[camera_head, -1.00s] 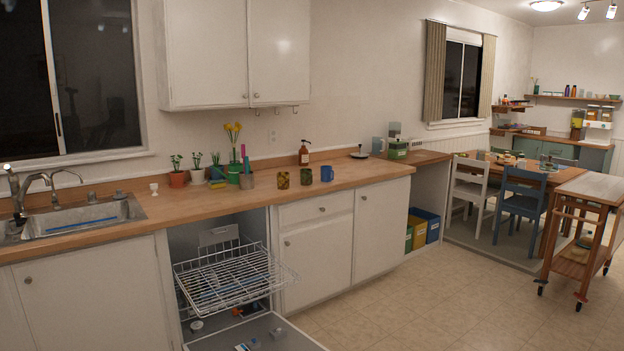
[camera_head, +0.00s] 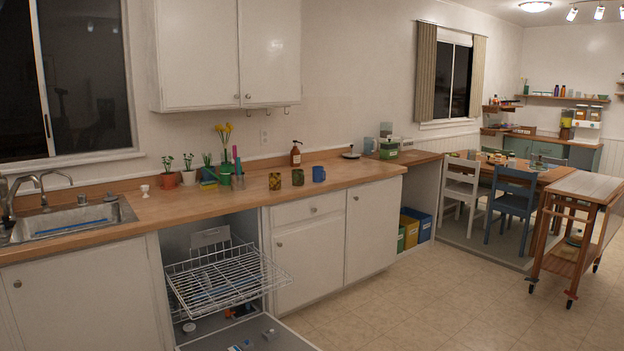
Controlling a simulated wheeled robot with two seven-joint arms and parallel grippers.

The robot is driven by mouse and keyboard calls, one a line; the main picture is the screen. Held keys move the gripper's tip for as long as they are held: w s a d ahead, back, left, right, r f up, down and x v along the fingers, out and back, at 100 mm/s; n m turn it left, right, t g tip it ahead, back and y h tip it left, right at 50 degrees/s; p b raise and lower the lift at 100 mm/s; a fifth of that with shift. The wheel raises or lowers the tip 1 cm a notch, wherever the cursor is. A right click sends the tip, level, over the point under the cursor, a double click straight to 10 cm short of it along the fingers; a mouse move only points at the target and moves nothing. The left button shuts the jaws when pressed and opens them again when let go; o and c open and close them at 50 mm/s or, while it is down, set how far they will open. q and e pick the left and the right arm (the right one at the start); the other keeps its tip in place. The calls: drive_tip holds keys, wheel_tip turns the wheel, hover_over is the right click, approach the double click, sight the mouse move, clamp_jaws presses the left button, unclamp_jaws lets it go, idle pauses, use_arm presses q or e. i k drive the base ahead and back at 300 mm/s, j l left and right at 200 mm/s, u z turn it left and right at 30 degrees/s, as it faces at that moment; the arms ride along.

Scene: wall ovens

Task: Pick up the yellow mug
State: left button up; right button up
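No plain yellow mug can be made out. Neither of my grippers is in view.
A wire rack (camera_head: 228,280) of an open dishwasher sticks out below the counter, its lowered door (camera_head: 250,335) over the floor. Floor (camera_head: 440,290) is free at the right.

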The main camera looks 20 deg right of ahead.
sight(275, 178)
drive_tip(key=i+l+z, duration=0.2)
drive_tip(key=i+z, duration=0.5)
drive_tip(key=i, duration=0.2)
drive_tip(key=i+l+z, duration=0.35)
drive_tip(key=i+z, duration=0.15)
drive_tip(key=i, duration=0.15)
drive_tip(key=i+z, duration=0.5)
drive_tip(key=i, duration=0.2)
drive_tip(key=i+j+z, duration=0.2)
drive_tip(key=i+z, duration=0.25)
drive_tip(key=i, duration=0.25)
drive_tip(key=i+j+u, duration=0.1)
drive_tip(key=i+u, duration=0.25)
drive_tip(key=i+l+u, duration=0.1)
drive_tip(key=i+u, duration=0.25)
drive_tip(key=i, duration=0.2)
drive_tip(key=i+l+u, duration=0.15)
drive_tip(key=i+u, duration=0.2)
drive_tip(key=i+l+u, duration=0.3)
drive_tip(key=i, duration=0.2)
drive_tip(key=i+j+u, duration=0.25)
drive_tip(key=i+u, duration=0.75)
drive_tip(key=i+l+u, duration=0.1)
drive_tip(key=i+u, duration=0.35)
